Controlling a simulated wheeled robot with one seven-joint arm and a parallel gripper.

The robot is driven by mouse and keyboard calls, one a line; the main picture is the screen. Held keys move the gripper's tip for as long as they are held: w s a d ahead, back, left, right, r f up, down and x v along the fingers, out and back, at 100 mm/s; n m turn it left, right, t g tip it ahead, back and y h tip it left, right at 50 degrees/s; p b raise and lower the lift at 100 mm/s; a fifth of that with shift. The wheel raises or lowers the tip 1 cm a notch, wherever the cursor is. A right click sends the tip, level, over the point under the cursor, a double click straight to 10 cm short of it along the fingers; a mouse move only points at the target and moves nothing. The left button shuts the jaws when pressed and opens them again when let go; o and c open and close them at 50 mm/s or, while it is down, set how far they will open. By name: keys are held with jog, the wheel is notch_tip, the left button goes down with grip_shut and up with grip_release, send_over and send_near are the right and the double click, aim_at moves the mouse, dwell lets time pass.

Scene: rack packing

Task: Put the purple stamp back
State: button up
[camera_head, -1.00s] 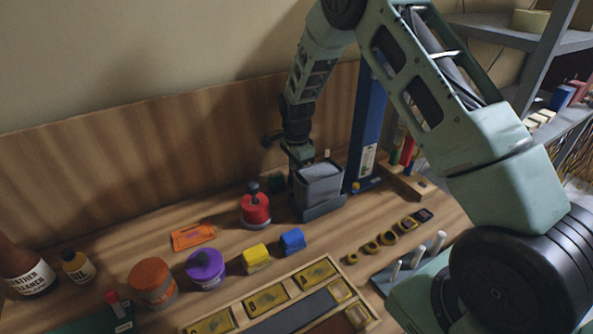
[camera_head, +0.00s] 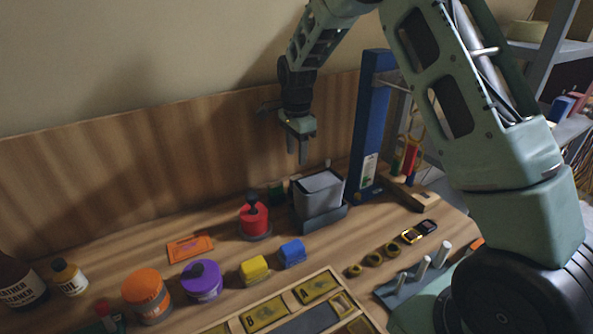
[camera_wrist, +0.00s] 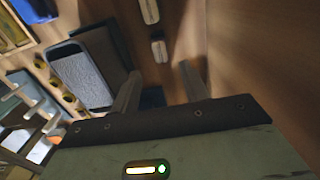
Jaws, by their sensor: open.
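A round purple object (camera_head: 201,282) with a dark piece on top stands on the bench, between an orange-lidded jar (camera_head: 147,292) and a yellow block (camera_head: 254,269). It is the only clearly purple thing I see, and I cannot tell for sure whether it is the stamp. My gripper (camera_head: 297,155) is open and points down, raised above the back of the bench behind a grey bin (camera_head: 318,196). In the wrist view my two fingers (camera_wrist: 158,88) are apart with nothing held between them. The grey bin (camera_wrist: 80,75) lies left of them there.
A red round object with a black knob (camera_head: 255,220) stands left of the bin. A blue block (camera_head: 292,252) and a wooden tray (camera_head: 272,300) with compartments are in front. A blue post (camera_head: 371,125) rises right of the gripper. A pegged rack (camera_head: 395,292) is at the right.

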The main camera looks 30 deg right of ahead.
jog(key=s+a+r+n+y, duration=0.1)
jog(key=s+a+r+n, duration=0.2)
jog(key=s+a+n, duration=0.4)
jog(key=s+a+r+n, duration=0.35)
jog(key=s+a, duration=0.35)
jog(key=a, duration=0.3)
jog(key=s+a+n, duration=0.2)
jog(key=s+n, duration=0.5)
jog(key=s, duration=0.4)
jog(key=s+a+n, duration=0.2)
jog(key=s+n, duration=0.6)
jog(key=s, duration=0.3)
jog(key=shift+s+a+f, duration=0.3)
jog(key=shift+f, duration=0.15)
